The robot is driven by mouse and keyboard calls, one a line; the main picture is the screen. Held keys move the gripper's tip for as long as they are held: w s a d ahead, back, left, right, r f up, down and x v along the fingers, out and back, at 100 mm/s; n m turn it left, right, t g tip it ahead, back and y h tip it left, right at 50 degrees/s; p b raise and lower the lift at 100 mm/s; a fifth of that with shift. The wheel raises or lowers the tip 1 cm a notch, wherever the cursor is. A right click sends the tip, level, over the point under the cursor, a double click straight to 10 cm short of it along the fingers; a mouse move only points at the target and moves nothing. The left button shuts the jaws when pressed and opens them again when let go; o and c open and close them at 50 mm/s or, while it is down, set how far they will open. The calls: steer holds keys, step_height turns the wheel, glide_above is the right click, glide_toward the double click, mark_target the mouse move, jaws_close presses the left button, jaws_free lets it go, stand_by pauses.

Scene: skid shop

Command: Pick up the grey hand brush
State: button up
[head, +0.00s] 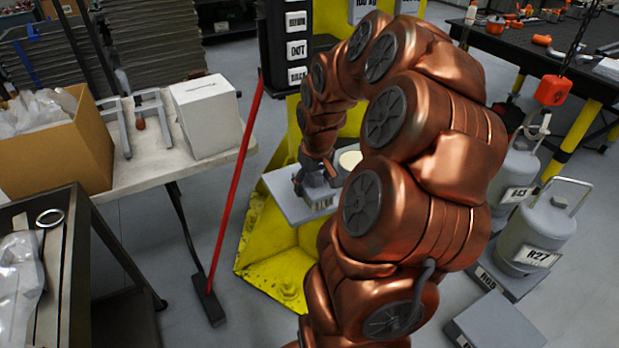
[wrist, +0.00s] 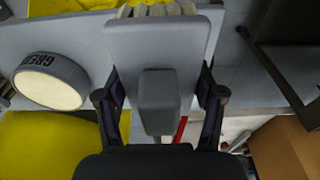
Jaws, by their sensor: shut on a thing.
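The grey hand brush (wrist: 157,100) fills the middle of the wrist view, its block and handle towards me and its pale bristles at the top edge. My gripper (wrist: 162,95) has one dark finger on each side of the handle and is shut on it. In the head view my gripper (head: 314,178) is at the grey platform of the yellow stand, with the brush (head: 321,194) just below it. I cannot tell whether the brush touches the platform. My copper arm hides part of this area.
The grey platform (head: 282,205) also bears a round grey tub with a cream top (wrist: 50,82), close beside the brush. A red-handled broom (head: 237,180) leans left of the stand. A table (head: 150,165) with a white box (head: 208,115) stands at left. Grey cylinders (head: 541,227) stand at right.

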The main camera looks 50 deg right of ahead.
steer(key=s+a+b, duration=0.2)
steer(key=s+a, duration=0.3)
steer(key=s, duration=0.2)
steer(key=shift+s+a+r, duration=0.15)
steer(key=shift+s+r, duration=0.25)
steer(key=shift+r, duration=0.05)
